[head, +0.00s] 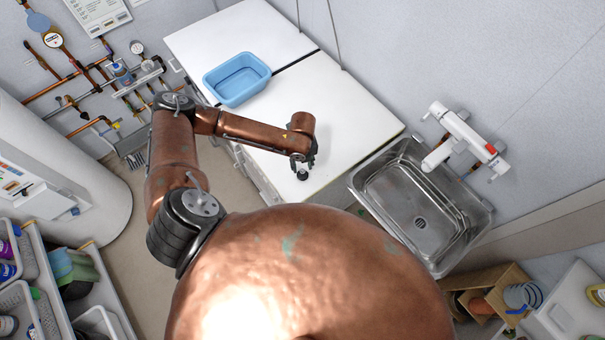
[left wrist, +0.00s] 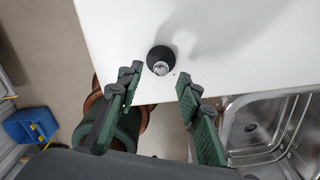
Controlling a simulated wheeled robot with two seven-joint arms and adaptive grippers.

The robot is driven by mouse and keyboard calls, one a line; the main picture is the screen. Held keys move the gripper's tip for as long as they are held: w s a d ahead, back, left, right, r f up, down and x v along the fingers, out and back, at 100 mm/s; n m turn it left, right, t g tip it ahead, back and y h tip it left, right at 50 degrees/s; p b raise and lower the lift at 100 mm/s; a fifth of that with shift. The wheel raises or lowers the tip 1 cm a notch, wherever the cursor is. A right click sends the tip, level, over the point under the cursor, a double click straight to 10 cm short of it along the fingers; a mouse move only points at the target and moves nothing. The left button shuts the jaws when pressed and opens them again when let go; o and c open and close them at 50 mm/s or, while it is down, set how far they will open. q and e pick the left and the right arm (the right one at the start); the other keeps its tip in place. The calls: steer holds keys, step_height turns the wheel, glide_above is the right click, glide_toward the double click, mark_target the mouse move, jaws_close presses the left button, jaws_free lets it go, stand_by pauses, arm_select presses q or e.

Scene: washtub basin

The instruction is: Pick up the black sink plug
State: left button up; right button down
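The black sink plug (left wrist: 160,60), round with a shiny metal knob, sits on the white countertop near its front edge. In the head view the plug (head: 302,177) shows just below my left gripper (head: 305,163), which partly covers it. In the left wrist view my left gripper (left wrist: 159,82) has its two green-and-black fingers spread apart. The plug lies beyond the fingertips, roughly centred between them, and nothing is held. I cannot tell the exact height of the fingers above the counter. My right gripper is not in view.
A steel sink (head: 415,205) with a drain is set to the right of the counter (head: 345,115), below a white wall tap (head: 465,140). A blue tub (head: 237,78) stands at the back left of the counter. The counter around the plug is clear.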

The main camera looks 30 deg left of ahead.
mark_target(302, 170)
arm_select(q)
step_height(302, 170, down, 5)
steer(key=shift+r+p, duration=0.1)
steer(key=shift+p, duration=0.5)
steer(key=shift+c, duration=0.3)
jaws_close()
steer(key=shift+w, duration=0.1)
